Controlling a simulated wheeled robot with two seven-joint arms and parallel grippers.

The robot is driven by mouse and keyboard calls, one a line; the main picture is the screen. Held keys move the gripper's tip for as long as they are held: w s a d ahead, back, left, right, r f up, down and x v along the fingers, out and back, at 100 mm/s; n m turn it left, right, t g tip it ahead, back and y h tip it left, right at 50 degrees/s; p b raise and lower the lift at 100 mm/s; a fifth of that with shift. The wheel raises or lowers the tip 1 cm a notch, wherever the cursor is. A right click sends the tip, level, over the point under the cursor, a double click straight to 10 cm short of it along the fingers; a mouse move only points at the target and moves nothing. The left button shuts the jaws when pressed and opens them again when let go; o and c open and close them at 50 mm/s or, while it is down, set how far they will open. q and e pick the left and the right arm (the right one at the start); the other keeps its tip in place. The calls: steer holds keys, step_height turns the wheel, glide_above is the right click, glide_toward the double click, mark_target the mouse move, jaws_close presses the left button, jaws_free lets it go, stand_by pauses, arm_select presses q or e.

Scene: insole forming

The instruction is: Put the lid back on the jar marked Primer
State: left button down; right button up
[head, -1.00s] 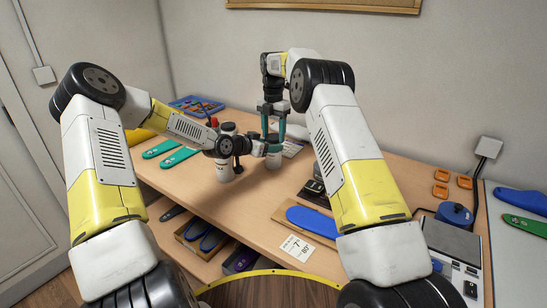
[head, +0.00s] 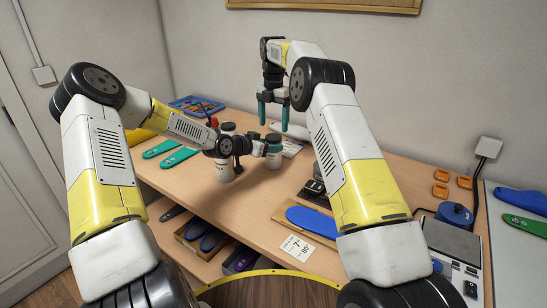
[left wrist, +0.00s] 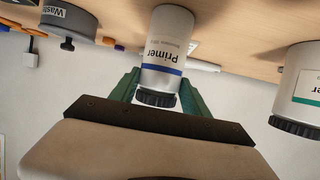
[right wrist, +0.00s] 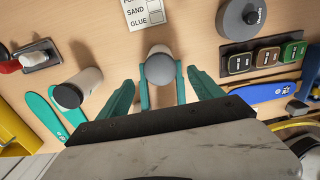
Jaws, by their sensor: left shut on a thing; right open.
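The Primer jar (left wrist: 170,52), white with a blue band, stands upright on the table. Its dark ribbed lid (left wrist: 157,97) sits on its top in the left wrist view; whether it is screwed tight cannot be told. The jar also shows in the head view (head: 273,158), and its lid shows from above in the right wrist view (right wrist: 159,64).
Another white jar with a green band and dark lid (left wrist: 298,90) stands close to the left (head: 226,160). A round grey container (right wrist: 240,18), a printed card (right wrist: 146,12), teal insoles (right wrist: 45,120) and a tray of small tins (right wrist: 265,57) lie around.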

mark_target(274, 136)
steer(key=shift+r, duration=1.75)
steer(key=shift+c, duration=0.5)
steer(key=shift+f, duration=4.05)
